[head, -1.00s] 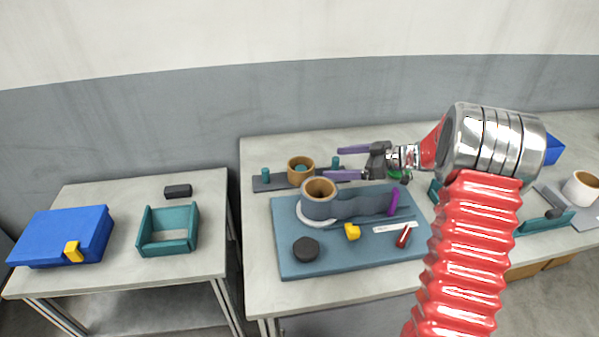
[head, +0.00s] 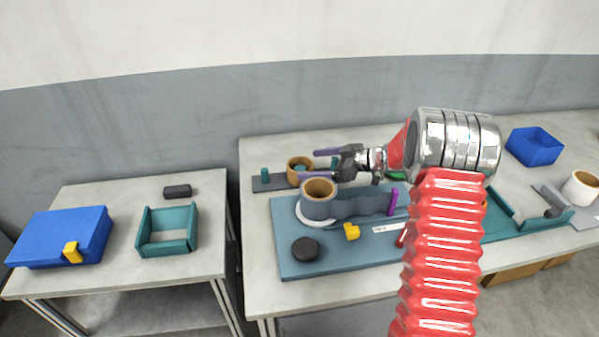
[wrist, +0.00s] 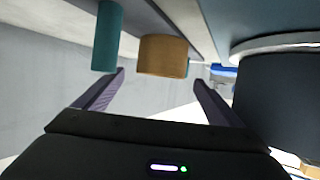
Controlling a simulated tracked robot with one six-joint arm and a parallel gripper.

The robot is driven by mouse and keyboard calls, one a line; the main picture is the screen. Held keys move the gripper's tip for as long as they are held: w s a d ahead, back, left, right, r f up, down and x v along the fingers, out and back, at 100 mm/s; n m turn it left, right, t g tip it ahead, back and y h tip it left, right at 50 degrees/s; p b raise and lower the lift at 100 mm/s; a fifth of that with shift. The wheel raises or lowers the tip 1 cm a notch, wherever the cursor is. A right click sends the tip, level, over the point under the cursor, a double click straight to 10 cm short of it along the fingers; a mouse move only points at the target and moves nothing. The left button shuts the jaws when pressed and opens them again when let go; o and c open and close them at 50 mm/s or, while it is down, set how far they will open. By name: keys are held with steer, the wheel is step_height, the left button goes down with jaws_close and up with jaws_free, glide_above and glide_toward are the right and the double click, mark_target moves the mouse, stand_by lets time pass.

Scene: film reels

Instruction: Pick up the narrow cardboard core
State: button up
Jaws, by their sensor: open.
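In the wrist view the core (wrist: 163,56) shows ahead, between the lines of my two fingers. My gripper (head: 309,164) is open, with purple fingers pointing left towards the core. In the wrist view my gripper's fingertips (wrist: 159,78) are spread with nothing between them. The fingers overlap the core's right side in the head view; I cannot tell whether they touch it.
A teal peg (wrist: 107,36) stands beside the core. A second brown core wound with grey film (head: 319,206) stands on the blue-grey board (head: 340,258) in front, close to my gripper. A white roll (head: 582,187) and a blue bin (head: 535,147) are at the right.

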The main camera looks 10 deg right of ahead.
mark_target(290, 165)
steer(key=shift+x, duration=2.6)
steer(key=shift+c, duration=0.3)
steer(key=c, duration=1.1)
